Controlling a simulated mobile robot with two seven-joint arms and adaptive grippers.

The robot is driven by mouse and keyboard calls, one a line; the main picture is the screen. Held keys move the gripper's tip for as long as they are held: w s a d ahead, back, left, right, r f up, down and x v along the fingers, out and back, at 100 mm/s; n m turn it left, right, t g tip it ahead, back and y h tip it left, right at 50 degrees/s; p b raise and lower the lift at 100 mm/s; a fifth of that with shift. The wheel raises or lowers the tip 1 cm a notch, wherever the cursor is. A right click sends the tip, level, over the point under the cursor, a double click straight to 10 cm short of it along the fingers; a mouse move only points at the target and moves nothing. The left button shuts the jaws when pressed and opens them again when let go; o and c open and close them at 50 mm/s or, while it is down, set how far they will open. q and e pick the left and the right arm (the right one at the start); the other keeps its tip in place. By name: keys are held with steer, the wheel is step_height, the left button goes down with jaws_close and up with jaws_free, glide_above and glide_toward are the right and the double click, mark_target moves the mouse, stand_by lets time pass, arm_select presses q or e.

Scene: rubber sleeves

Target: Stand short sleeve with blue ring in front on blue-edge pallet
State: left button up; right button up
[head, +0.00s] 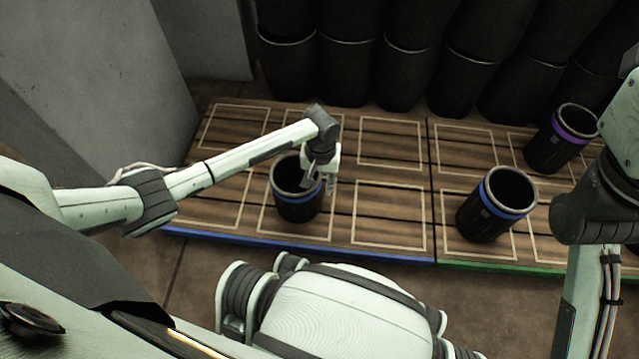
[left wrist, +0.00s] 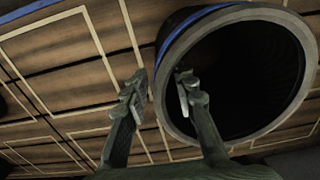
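A short black sleeve with a blue ring (head: 297,205) stands upright on the blue-edge pallet (head: 390,255), in a front marked cell. My left gripper (head: 322,184) is at the right side of its rim. In the left wrist view the fingers of the left gripper (left wrist: 160,92) are apart, with the sleeve's rim (left wrist: 166,105) between them. One finger is over the opening and the other is outside the wall; a gap shows, so it is not clamped. My right gripper is out of view; only part of my right arm shows at the right.
A second blue-ring sleeve (head: 488,212) and a purple-ring sleeve (head: 557,146) stand on the green-edge pallet (head: 490,267) to the right. Tall black sleeves (head: 405,75) line the back. A grey panel (head: 90,80) is at the left. Other cells of the blue-edge pallet are clear.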

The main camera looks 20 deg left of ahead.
arm_select(q)
step_height(320, 180, up, 12)
steer(key=p, duration=0.4)
steer(key=shift+r, duration=0.15)
steer(key=shift+d, duration=0.1)
